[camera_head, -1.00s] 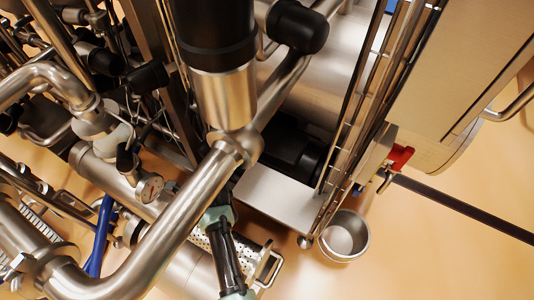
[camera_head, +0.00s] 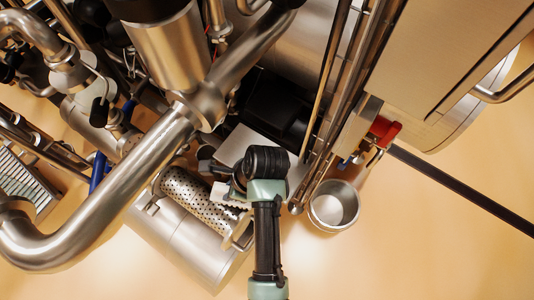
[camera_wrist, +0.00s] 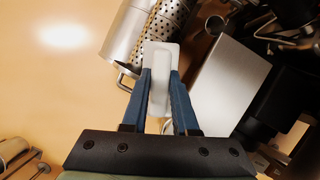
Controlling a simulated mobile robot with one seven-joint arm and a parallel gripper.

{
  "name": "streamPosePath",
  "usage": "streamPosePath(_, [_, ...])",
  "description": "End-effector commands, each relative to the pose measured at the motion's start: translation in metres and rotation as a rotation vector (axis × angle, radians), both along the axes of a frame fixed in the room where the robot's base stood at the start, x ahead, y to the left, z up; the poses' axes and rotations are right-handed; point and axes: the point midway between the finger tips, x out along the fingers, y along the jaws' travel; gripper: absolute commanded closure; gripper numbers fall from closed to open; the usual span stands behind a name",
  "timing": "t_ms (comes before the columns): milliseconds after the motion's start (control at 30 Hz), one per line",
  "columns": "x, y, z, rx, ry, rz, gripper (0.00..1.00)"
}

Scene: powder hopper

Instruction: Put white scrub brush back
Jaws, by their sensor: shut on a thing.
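The white scrub brush (camera_wrist: 161,62) shows in the wrist view as a pale block, held upright in the picture. My gripper (camera_wrist: 160,82) is shut on it, with a blue finger on each side. A narrow pale part of the brush runs down between the fingers. Its bristle side cannot be made out. In the wrist view the brush's top end overlaps the perforated cylinder (camera_wrist: 172,16) in the picture; I cannot tell the gap.
A large steel drum (camera_head: 190,250) with a handle lies below the perforated cylinder. A steel bucket (camera_head: 333,206) stands right of my arm. A thick bent pipe (camera_head: 120,210) crosses the left. A red valve handle (camera_head: 383,130) is at right. Open floor (camera_head: 420,240) lies lower right.

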Motion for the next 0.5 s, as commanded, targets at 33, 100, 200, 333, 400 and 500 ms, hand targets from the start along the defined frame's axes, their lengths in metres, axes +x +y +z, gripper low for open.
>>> streamPosePath(33, [0.015, -0.009, 0.0, 0.001, -0.003, -0.006, 1.0])
streamPosePath(100, [0.03, -0.021, 0.001, 0.001, -0.004, -0.007, 1.0])
streamPosePath(200, [0.05, -0.036, 0.0, 0.001, -0.003, -0.006, 1.0])
streamPosePath(333, [0.075, -0.055, -0.001, 0.001, -0.002, -0.006, 1.0])
streamPosePath(400, [0.087, -0.063, 0.0, 0.0, -0.002, -0.005, 1.0])
streamPosePath(500, [0.099, -0.072, -0.001, 0.001, -0.001, -0.005, 1.0])
